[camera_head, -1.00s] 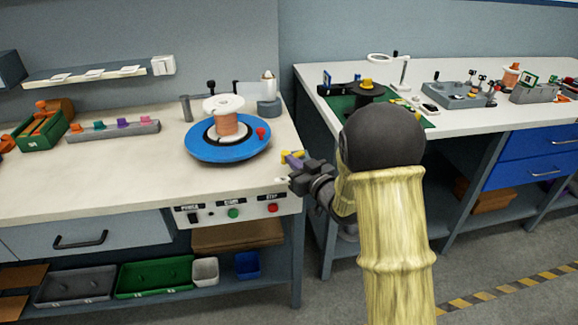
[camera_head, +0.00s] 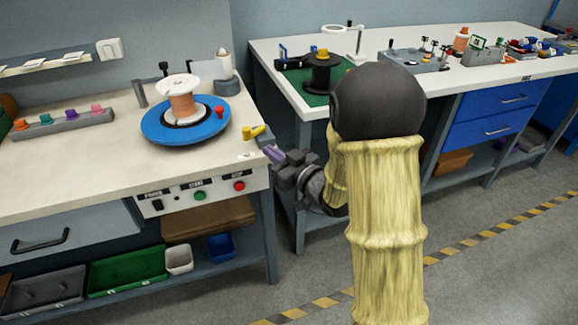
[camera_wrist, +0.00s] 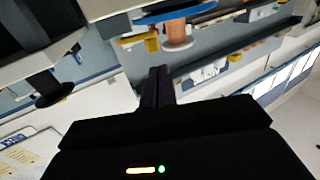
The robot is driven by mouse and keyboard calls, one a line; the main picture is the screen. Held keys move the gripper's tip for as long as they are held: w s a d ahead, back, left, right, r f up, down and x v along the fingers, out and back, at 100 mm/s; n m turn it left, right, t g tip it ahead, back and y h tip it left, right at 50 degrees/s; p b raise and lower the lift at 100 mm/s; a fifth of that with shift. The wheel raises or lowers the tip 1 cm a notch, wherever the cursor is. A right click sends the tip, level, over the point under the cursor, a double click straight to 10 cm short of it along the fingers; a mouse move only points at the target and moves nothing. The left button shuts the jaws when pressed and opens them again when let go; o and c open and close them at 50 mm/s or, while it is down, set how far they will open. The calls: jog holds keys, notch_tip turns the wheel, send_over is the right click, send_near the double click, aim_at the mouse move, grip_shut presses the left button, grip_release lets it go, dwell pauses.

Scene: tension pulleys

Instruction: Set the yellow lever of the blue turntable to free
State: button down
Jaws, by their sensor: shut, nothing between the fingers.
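The blue turntable (camera_head: 158,131) sits on the left bench and carries a white spool wound with copper wire (camera_head: 183,104). The yellow lever (camera_head: 254,132) stands at the bench's right end, to the right of the turntable. It also shows in the wrist view (camera_wrist: 137,39), near the blue turntable rim (camera_wrist: 176,14). My gripper (camera_head: 272,153) is shut and empty, just off the bench's right edge, a little right of and below the lever in the picture. I cannot tell whether the fingertips touch anything. The lever's setting marks are too small to read.
A control panel (camera_head: 199,195) with a black switch, green button and red button is on the bench front. A red knob (camera_head: 219,112) is on the turntable's right rim. The right bench (camera_head: 420,86) holds a black spool (camera_head: 320,72) on a green mat.

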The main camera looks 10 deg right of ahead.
jog(key=s+d+f+m+g+h, duration=0.5)
jog(key=s+d+f+h, duration=0.3)
jog(key=d, duration=0.3)
jog(key=s+f+m+g+h, duration=0.1)
jog(key=s+m+g+h, duration=0.15)
jog(key=s+g, duration=0.8)
jog(key=s+r+t+p, duration=0.3)
jog(key=r+p, duration=2)
jog(key=shift+a, duration=0.25)
jog(key=shift+t, duration=0.25)
dwell(1.0)
